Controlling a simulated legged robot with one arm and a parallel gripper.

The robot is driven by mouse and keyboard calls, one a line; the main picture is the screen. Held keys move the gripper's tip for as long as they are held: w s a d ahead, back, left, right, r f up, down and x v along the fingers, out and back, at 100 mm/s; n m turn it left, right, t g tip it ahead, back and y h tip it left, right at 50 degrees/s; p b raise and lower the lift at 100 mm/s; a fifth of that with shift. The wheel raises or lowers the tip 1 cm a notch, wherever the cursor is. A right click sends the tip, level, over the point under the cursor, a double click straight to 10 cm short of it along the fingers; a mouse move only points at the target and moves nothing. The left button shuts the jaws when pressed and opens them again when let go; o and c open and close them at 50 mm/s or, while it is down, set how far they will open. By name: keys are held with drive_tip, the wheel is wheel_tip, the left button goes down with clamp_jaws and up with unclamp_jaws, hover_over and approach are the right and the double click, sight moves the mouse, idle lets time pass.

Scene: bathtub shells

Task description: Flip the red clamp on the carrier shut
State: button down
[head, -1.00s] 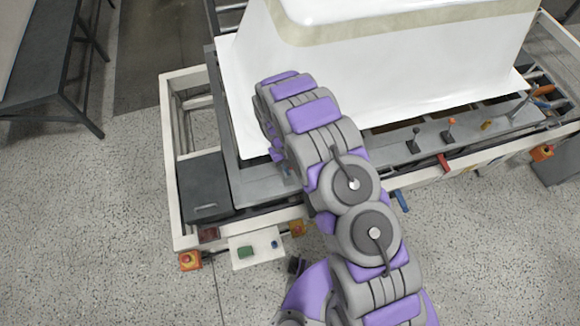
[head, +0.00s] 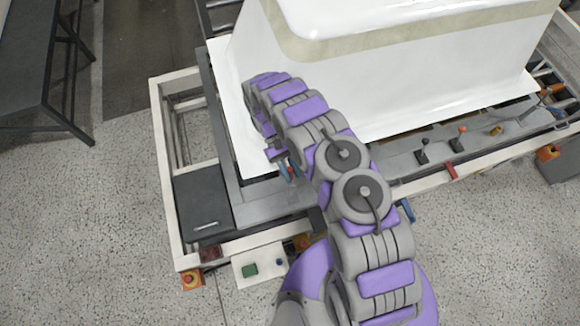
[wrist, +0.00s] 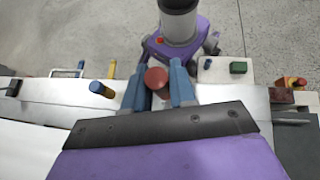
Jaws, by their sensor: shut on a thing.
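The red clamp's rounded end (wrist: 156,78) shows in the wrist view between the two blue fingers of my gripper (wrist: 157,88). My gripper is closed on it. In the head view my gripper (head: 286,171) is at the carrier's front edge, left of the middle, with a small bit of red between its fingers. The rest of the clamp is hidden by the fingers and my arm, so its angle is unclear. The carrier (head: 272,205) is a grey frame under the white tub shell (head: 400,85).
Several other levers stand along the rail at right, including a black one (head: 421,152) and a yellow one (head: 496,130). A red handle (head: 451,170) lies on the front rail. A dark box (head: 203,200) and a button panel (head: 256,265) are at front left.

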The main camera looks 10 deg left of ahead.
sight(289, 167)
idle(0.4)
drive_tip(key=c, duration=1)
unclamp_jaws()
drive_tip(key=shift+a, duration=0.1)
drive_tip(key=shift+r, duration=0.3)
wheel_tip(289, 167, up, 2)
drive_tip(key=shift+w+r, duration=0.1)
drive_tip(key=shift+r, duration=0.15)
drive_tip(key=s+d, duration=0.3)
drive_tip(key=s, duration=0.1)
drive_tip(key=s+d+r+p, duration=0.1)
drive_tip(key=s+d, duration=0.1)
drive_tip(key=s, duration=0.3)
drive_tip(key=s+d, duration=0.3)
drive_tip(key=s, duration=0.1)
drive_tip(key=shift+s+d+r+p, duration=0.25)
drive_tip(key=shift+d+r+p, duration=0.05)
drive_tip(key=shift+d+r, duration=0.05)
drive_tip(key=shift+c, duration=0.2)
